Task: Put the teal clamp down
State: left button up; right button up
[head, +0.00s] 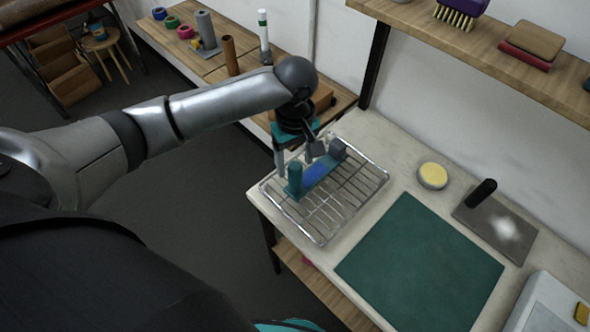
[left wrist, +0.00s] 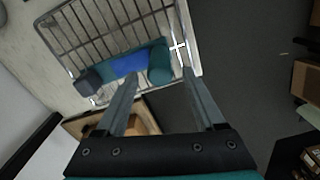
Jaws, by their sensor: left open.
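The teal clamp (head: 318,172) lies across the wire rack (head: 324,226) at the left end of the table. It has a teal bar with a blue middle section, a teal knob at one end and a dark grey block at the other. It also shows in the left wrist view (left wrist: 127,63), lying on the rack bars. My left gripper (head: 299,158) is just above and behind the clamp. In the left wrist view its two fingers (left wrist: 162,88) are apart with nothing between them, the tips close to the clamp. My right gripper is not in view.
A green mat (head: 420,264) lies right of the rack. A round yellow-topped tin (head: 433,176) and a grey plate with a black handle (head: 496,221) stand behind it. A wooden shelf (head: 480,56) with brushes hangs above. A wooden bench (head: 200,62) with tape rolls stands behind left.

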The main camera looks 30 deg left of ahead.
pick_arm(q)
notch_tip(320, 180, up, 6)
jog(key=shift+f, duration=0.1)
dwell(0.5)
